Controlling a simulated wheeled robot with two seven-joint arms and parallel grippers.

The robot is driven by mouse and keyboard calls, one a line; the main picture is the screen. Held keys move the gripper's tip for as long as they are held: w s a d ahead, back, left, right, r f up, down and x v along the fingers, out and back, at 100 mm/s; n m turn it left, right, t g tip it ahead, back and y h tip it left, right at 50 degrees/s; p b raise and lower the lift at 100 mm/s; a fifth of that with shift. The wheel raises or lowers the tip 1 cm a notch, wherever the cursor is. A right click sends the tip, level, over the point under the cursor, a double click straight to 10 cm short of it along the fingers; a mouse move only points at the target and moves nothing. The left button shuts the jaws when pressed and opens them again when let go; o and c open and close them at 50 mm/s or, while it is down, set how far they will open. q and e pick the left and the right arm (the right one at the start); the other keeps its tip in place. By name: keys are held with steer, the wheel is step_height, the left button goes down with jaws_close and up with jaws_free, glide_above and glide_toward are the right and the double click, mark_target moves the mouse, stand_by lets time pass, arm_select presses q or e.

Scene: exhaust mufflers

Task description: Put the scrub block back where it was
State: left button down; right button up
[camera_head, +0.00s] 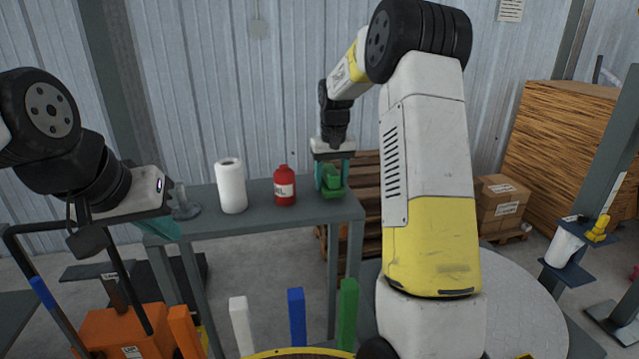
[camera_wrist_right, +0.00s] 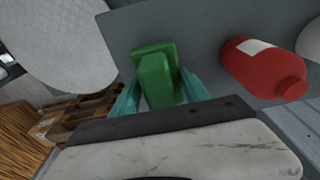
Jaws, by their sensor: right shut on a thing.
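The green scrub block (camera_head: 332,180) is at the right end of the grey table (camera_head: 280,217), beside the red bottle. My right gripper (camera_head: 331,172) points down over it, with its teal fingers on either side. In the right wrist view the scrub block (camera_wrist_right: 157,75) sits between the fingers of my right gripper (camera_wrist_right: 160,95), which is shut on it. The block is at or very near the table top; I cannot tell whether it touches. My left gripper (camera_head: 165,230) is at the left by the table's left end, its fingers partly hidden, so its opening cannot be judged.
A red bottle (camera_head: 285,186) and a white paper roll (camera_head: 231,186) stand on the table left of the block. A grey fitting (camera_head: 184,205) is at the table's left end. Colored posts (camera_head: 297,318) stand in front. A round grey table (camera_head: 525,300) is at the right.

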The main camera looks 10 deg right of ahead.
mark_target(333, 172)
steer(key=shift+f, duration=0.8)
steer(key=shift+f, duration=0.1)
steer(key=o, duration=1.3)
steer(key=r, duration=0.4)
steer(key=s+r, duration=0.1)
steer(key=r, duration=0.6)
steer(key=shift+s+r, duration=0.2)
steer(key=shift+r, duration=0.15)
steer(key=s+a+r+t+y, duration=0.1)
steer(key=s+a+r+t, duration=0.15)
steer(key=s, duration=0.85)
steer(key=s+a+r+t+y, duration=0.1)
steer(key=s+r, duration=0.3)
steer(key=s, duration=0.8)
steer(key=shift+t, duration=0.65)
steer(key=s+f, duration=0.1)
steer(key=s, duration=0.2)
steer(key=s+f, duration=0.2)
steer(key=s+a+f, duration=0.1)
steer(key=s, duration=0.2)
steer(key=shift+s+a+f, duration=0.1)
steer(key=shift+s+f, duration=0.2)
steer(key=shift+s, duration=0.05)
